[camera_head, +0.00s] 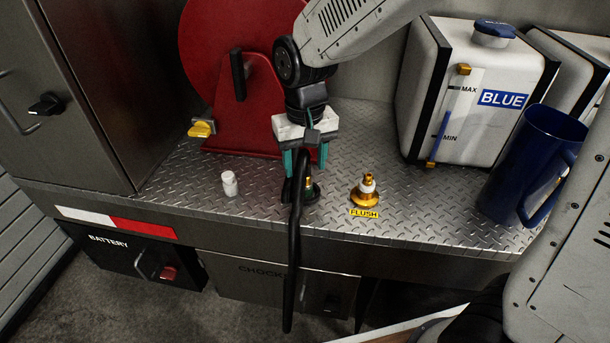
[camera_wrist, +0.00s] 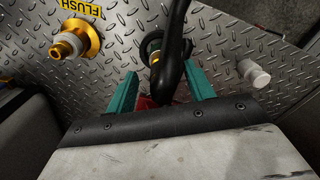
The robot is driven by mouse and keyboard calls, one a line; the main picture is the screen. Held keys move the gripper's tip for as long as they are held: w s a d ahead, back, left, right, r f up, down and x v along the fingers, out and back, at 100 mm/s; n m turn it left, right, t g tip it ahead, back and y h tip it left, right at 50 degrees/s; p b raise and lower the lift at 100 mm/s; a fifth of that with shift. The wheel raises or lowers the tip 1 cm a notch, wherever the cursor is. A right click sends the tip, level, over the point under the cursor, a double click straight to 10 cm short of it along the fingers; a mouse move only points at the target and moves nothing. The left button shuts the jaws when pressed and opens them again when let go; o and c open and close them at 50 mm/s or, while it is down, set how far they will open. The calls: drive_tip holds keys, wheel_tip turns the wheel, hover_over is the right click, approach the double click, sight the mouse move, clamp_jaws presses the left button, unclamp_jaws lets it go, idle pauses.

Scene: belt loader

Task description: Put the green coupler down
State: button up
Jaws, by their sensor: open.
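My gripper (camera_head: 305,170) points down over the diamond-plate deck, its two teal fingers spread apart. The black hose (camera_head: 294,235) passes in front of the fingers and hangs over the deck's front edge. In the wrist view the hose (camera_wrist: 174,45) curves between the open fingers (camera_wrist: 160,70). Just beyond the fingertips is a dark round fitting with a green ring (camera_wrist: 151,37) and some brass. Its brass part (camera_head: 309,182) also shows in the head view below the fingers. The hose hides part of it, so I cannot tell how the green coupler sits there.
A red reel (camera_head: 225,95) stands behind. A white BLUE tank (camera_head: 470,100) and a blue jug (camera_head: 532,165) stand at right. The deck between fitting and jug is clear.

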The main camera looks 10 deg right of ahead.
wheel_tip(320, 180, up, 7)
drive_tip(key=shift+f, duration=0.1)
drive_tip(key=shift+s+d, duration=0.1)
drive_tip(key=s+d+r, duration=0.1)
drive_tip(key=s+d, duration=0.6)
drive_tip(key=s, duration=0.3)
drive_tip(key=s+d+r+m+t, duration=0.1)
drive_tip(key=s+d+r, duration=0.1)
drive_tip(key=s+d, duration=0.6)
drive_tip(key=s, duration=0.2)
drive_tip(key=shift+s+d, duration=0.3)
